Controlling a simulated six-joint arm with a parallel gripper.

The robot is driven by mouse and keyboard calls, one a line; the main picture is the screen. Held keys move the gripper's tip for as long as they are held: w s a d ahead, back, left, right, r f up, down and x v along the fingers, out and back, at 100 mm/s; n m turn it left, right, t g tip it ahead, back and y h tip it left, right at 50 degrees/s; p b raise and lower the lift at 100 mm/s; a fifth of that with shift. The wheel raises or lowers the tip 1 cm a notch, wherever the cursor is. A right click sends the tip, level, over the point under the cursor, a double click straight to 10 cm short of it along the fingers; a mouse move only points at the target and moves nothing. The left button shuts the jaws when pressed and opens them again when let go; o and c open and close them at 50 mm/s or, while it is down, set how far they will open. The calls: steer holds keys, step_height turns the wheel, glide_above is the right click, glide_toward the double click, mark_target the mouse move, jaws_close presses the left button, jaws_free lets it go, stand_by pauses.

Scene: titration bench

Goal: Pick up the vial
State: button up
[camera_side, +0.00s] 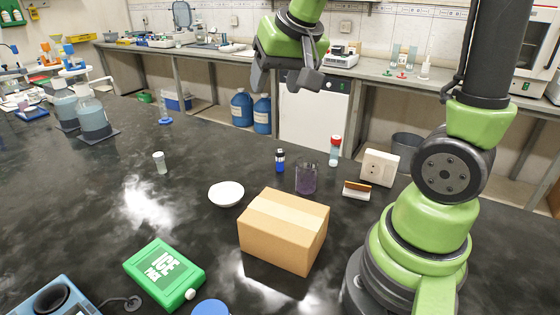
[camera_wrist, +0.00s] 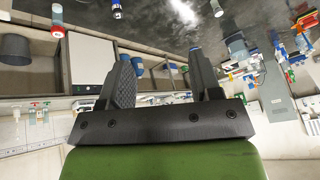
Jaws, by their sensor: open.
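A small clear vial with a pale cap (camera_side: 160,163) stands upright on the black bench, left of the white dish. In the wrist view, the blue one (camera_wrist: 117,9) shows at the top edge, and what looks like the pale-capped one (camera_wrist: 217,9) is further right. My gripper (camera_side: 284,78) is open and empty, raised high above the far side of the bench. Its two fingers (camera_wrist: 160,75) are apart with nothing between them.
A cardboard box (camera_side: 283,232), a white dish (camera_side: 226,194), a beaker of purple liquid (camera_side: 306,179) and a red-capped tube (camera_side: 335,150) stand around the middle. The bench's left-centre is mostly clear.

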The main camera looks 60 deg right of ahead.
mark_target(280, 151)
steer(key=w+d+f+g, duration=0.1)
steer(key=w+d+f, duration=0.1)
steer(key=d+f, duration=0.3)
steer(key=w+d+f+m+h, duration=0.1)
steer(key=w+d+f, duration=0.2)
steer(key=f, duration=0.6)
steer(key=w+d+f+m+g, duration=0.1)
steer(key=w+d+f, duration=0.2)
steer(key=d+f, duration=0.4)
steer(key=shift+w+g, duration=0.15)
steer(key=shift+g, duration=0.15)
steer(key=shift+x, duration=3)
steer(key=shift+d, duration=0.15)
steer(key=c, duration=1)
